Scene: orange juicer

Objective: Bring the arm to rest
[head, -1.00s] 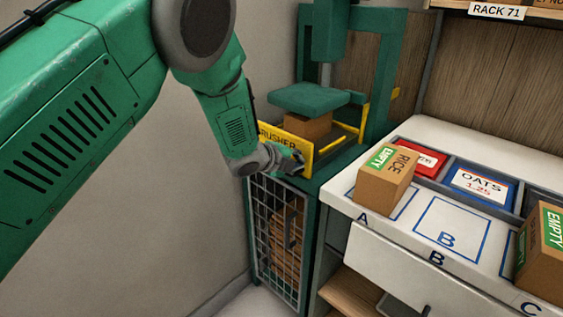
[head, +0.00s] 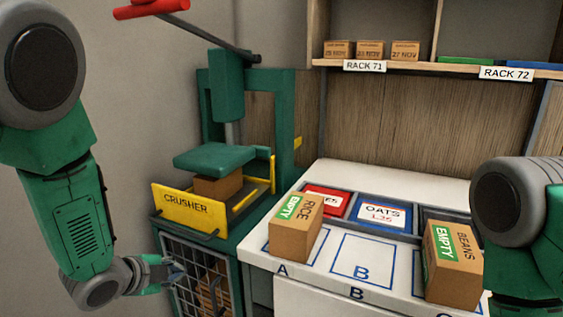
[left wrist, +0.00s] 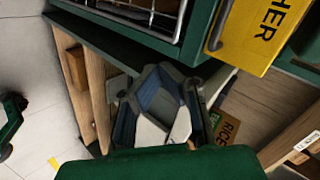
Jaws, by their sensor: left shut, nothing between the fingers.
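My left gripper (head: 176,276) is shut and empty. It hangs low at the left, in front of the crusher's mesh cage, below the yellow CRUSHER plate (head: 187,211). In the left wrist view its fingers (left wrist: 165,105) are together with nothing between them. My left arm comes down from the upper left, bent at the elbow. My right arm (head: 515,205) shows at the right edge; its gripper is out of view. The green crusher (head: 282,130) has a brown box (head: 217,188) under its press plate (head: 214,158).
The white counter (head: 345,177) carries a RICE box (head: 296,235) at A and a BEANS box (head: 452,262) at the right. Square B is bare. Red and blue bins (head: 380,213) lie behind. A red-handled lever (head: 152,8) juts out above the crusher. Shelves hold small boxes (head: 370,50).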

